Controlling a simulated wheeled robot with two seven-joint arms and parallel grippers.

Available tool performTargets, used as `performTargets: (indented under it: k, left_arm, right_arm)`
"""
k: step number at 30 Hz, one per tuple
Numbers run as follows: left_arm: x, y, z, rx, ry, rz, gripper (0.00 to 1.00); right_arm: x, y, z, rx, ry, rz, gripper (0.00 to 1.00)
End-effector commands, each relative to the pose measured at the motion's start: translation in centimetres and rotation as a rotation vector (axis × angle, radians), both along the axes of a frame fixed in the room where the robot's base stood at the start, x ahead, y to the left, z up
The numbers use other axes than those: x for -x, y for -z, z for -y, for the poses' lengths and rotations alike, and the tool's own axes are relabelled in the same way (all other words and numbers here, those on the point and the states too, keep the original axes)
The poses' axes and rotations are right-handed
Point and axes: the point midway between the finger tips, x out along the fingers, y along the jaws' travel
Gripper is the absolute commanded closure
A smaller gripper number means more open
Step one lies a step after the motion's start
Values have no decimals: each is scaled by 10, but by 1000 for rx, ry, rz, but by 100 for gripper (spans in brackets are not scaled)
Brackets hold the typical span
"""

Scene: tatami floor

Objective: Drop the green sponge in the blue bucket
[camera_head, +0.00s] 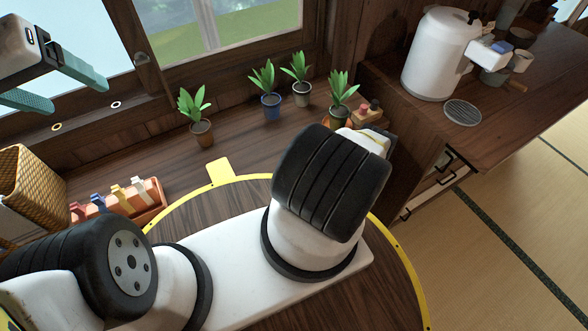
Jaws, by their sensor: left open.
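My left gripper (78,95) is at the upper left, in front of the window. Its two teal fingers are apart with nothing between them. I see no green sponge and no blue bucket in this view. My right gripper does not show. My own arm links cover much of the middle and lower left and hide part of what lies behind them.
Potted plants stand along the window ledge, one in a blue pot (271,105). A wicker basket (30,190) and an orange tray (150,213) with small items are at left. A white canister (435,55) and a round grille (463,113) are on the right counter. Tatami (500,230) is clear.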

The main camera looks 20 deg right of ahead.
Motion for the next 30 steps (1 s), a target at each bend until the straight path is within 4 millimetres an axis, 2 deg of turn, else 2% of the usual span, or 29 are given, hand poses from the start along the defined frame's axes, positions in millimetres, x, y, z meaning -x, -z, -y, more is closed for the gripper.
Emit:
performTargets:
  k: [1,4,11,12,15,25,30]
  left_arm:
    - [0,0,0,0,0,0,27]
    - [0,0,0,0,0,0,27]
    - [0,0,0,0,0,0,27]
    - [0,0,0,0,0,0,27]
    - [0,0,0,0,0,0,27]
    - [0,0,0,0,0,0,27]
    - [0,0,0,0,0,0,27]
  right_arm:
    - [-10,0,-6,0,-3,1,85]
    - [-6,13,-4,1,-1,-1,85]
    - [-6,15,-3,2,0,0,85]
    - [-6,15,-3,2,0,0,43]
    - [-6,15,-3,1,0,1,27]
    - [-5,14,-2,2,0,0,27]
    - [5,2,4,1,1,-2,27]
